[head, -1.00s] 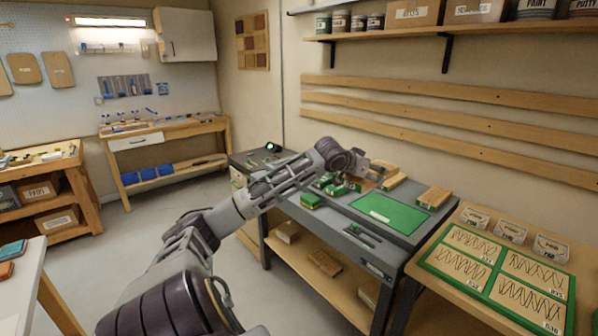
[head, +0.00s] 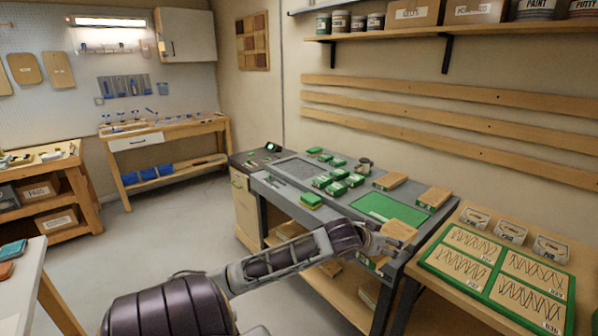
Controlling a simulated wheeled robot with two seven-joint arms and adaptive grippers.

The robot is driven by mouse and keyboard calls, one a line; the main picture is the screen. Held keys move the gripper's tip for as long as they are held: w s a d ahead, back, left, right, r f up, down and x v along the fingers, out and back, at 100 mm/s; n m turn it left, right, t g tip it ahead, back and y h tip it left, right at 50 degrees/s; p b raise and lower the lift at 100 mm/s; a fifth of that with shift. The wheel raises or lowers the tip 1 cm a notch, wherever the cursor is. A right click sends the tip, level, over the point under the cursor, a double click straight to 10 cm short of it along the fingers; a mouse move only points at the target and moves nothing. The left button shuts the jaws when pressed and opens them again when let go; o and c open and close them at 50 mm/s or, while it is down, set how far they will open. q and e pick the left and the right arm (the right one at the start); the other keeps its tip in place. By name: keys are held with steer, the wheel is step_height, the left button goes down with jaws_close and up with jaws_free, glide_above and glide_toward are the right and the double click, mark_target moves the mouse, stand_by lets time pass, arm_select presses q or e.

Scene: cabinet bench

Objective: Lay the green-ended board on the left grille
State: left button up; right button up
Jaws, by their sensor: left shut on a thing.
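My left gripper (head: 384,242) is shut on a tan wooden board (head: 399,230) and holds it over the front right part of the grey bench, by the green mat. The gripper covers part of this board, and I cannot tell whether its end is green. A dark grey meshed panel, which looks like a grille (head: 297,172), is set in the left part of the bench top and looks bare. I cannot make out a second grille. My right gripper is not in view.
Several small green-edged blocks (head: 337,188) lie right of the grille. Two tan boards (head: 390,181) (head: 434,197) lie behind the green mat (head: 388,208). A dark cup (head: 365,165) stands at the back. A green-framed panel (head: 482,271) lies on the right table.

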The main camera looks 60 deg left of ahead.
arm_select(q)
steer(key=s+d+f, duration=0.4)
steer(key=d+f, duration=0.4)
steer(key=s+d+f, duration=0.4)
steer(key=d+f, duration=0.4)
steer(key=d, duration=0.1)
steer(key=shift+s+f+m+h, duration=0.15)
steer(key=shift+s+m+h, duration=0.05)
steer(key=shift+m+h, duration=0.1)
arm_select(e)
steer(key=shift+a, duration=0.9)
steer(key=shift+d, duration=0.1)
